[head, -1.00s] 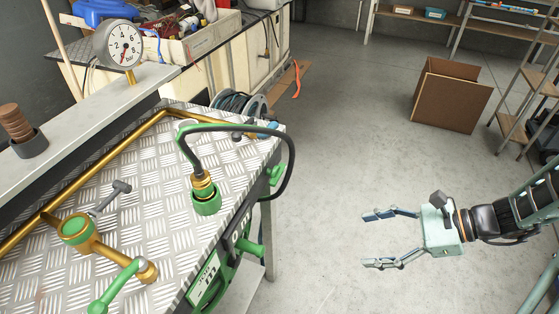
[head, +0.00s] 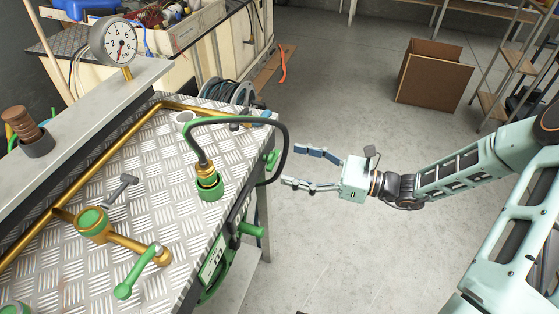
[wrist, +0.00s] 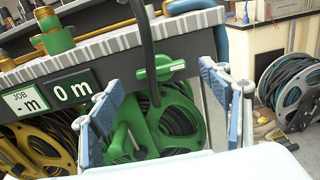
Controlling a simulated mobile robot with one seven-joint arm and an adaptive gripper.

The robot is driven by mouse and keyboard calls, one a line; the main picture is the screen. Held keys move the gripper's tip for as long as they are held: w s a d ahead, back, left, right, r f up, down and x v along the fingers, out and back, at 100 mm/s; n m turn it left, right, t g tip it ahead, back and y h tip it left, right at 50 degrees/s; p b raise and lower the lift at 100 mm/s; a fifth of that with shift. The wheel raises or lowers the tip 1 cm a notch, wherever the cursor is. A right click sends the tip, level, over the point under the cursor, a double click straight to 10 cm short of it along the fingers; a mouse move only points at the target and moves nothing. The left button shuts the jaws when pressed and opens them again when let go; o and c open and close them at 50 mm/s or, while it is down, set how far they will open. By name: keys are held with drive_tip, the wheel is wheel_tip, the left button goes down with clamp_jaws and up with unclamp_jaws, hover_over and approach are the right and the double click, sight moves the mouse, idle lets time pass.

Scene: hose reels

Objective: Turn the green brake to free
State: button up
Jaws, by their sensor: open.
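The green brake (wrist: 163,68) is a bar-shaped knob on the front face of the bench, above the green hose reel (wrist: 170,125). Its bar lies close to level in the wrist view. It also shows at the bench edge in the head view (head: 272,160), partly behind a black hose. My gripper (head: 292,167) is open and empty, just right of the brake and pointing at it. In the wrist view the brake shows between my fingertips (wrist: 160,77), apart from them. Any free or locked marking is too small to read.
A black hose (head: 284,150) loops over the bench edge by the brake. The green reel's crank handle (head: 250,230) sticks out lower down. A yellow reel (wrist: 40,145) stands left of the green one.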

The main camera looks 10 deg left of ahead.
sight(276, 160)
drive_tip(key=shift+w+a, duration=0.15)
drive_tip(key=shift+a, duration=1.95)
drive_tip(key=shift+c, duration=0.4)
drive_tip(key=c, duration=1.1)
